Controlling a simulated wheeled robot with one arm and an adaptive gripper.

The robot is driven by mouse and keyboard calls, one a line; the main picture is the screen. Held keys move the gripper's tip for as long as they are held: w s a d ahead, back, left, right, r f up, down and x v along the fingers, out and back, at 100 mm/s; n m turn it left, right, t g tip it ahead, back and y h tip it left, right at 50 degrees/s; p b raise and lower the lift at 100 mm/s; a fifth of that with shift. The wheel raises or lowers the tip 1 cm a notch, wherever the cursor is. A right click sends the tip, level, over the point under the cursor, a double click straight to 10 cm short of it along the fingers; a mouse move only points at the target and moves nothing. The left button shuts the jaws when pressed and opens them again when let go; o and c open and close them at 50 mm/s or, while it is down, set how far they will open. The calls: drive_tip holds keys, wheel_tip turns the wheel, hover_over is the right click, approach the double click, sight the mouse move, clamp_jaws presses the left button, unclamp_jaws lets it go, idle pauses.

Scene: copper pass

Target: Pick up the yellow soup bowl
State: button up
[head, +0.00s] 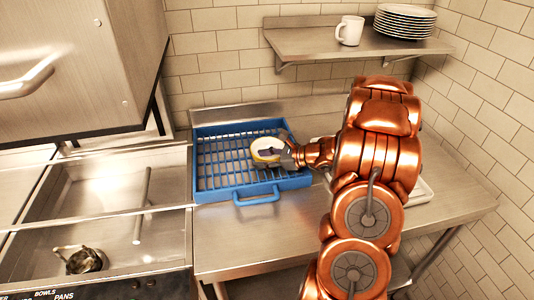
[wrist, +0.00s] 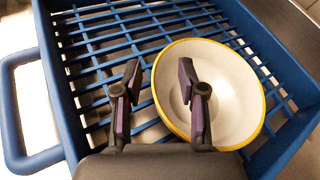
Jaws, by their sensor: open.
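The yellow soup bowl (head: 262,151) sits in the blue rack on the steel counter; its inside is white and its rim yellow. In the wrist view the bowl (wrist: 232,92) is right of centre and looks tilted. My gripper (head: 278,154) is at the bowl's right side in the head view. In the wrist view its open fingers (wrist: 160,82) stand on either side of the bowl's near left rim, with one finger over the bowl's inside and the other outside it. Whether the fingers touch the bowl, I cannot tell.
The blue rack (head: 205,190) has raised walls, a slatted floor and a front handle. A shelf (head: 300,42) above holds a white mug (head: 350,31) and stacked plates (head: 404,20). A pale tray (head: 422,192) is partly behind my arm. A sink with a metal pot (head: 84,261) is at left.

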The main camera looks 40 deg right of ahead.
drive_tip(key=shift+c, duration=0.2)
clamp_jaws()
idle(0.4)
